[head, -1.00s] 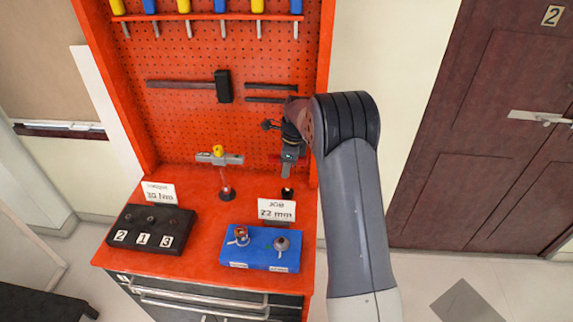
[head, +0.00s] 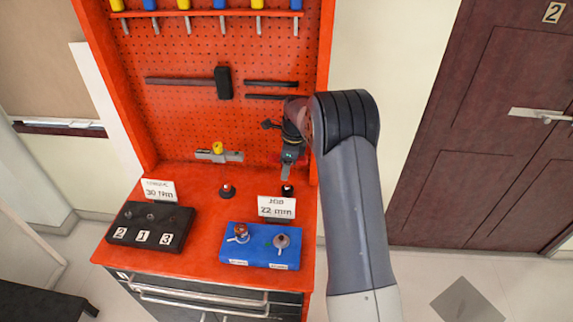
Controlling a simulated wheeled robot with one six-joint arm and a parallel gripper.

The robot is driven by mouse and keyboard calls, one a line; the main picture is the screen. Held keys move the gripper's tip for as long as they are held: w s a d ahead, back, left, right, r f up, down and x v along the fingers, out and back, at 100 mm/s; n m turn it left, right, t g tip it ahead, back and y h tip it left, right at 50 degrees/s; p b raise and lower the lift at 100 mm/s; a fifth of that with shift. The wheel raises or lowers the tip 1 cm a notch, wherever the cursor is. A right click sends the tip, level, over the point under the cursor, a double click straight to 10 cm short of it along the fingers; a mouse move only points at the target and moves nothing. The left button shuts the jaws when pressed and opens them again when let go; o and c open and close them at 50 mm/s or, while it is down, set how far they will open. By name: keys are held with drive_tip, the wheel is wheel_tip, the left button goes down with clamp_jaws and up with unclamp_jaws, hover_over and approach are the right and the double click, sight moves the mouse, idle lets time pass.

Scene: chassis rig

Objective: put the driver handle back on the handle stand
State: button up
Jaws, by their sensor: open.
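My gripper (head: 287,172) hangs at the back right of the orange bench, pointing down and open. It is just above a small black round stand (head: 287,191), close to its top; I cannot tell if they touch. A second black round stand with a reddish top (head: 227,191) is to the left, clear of the gripper. A grey bar with a yellow knob (head: 218,154) is at the foot of the pegboard, behind that stand. I cannot tell for sure which piece is the driver handle, or which stand is the handle stand. My arm hides part of the right side.
A black block (head: 150,238) labelled 2, 1, 3 is front left. A blue tray (head: 260,258) with two metal fittings is front right. Signs read torque 30 Nm (head: 160,190) and job 22 mm (head: 277,208). Tools hang on the orange pegboard (head: 185,115) behind.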

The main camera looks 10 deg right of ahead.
drive_tip(key=r, duration=0.3)
drive_tip(key=d+r, duration=0.1)
drive_tip(key=r, duration=0.3)
drive_tip(key=r+b, duration=0.1)
drive_tip(key=r, duration=0.2)
drive_tip(key=shift+s+d+r, duration=0.25)
drive_tip(key=shift+d+r, duration=0.05)
drive_tip(key=shift+r, duration=0.05)
drive_tip(key=shift+f, duration=0.1)
drive_tip(key=f, duration=0.3)
drive_tip(key=a+f, duration=0.1)
drive_tip(key=f, duration=0.2)
drive_tip(key=f+p, duration=0.1)
drive_tip(key=f, duration=0.3)
drive_tip(key=shift+w+a+f, duration=0.1)
drive_tip(key=shift+w+a, duration=0.1)
drive_tip(key=shift+a, duration=0.1)
drive_tip(key=shift+r+p, duration=0.35)
drive_tip(key=shift+r, duration=0.25)
drive_tip(key=shift+r, duration=0.1)
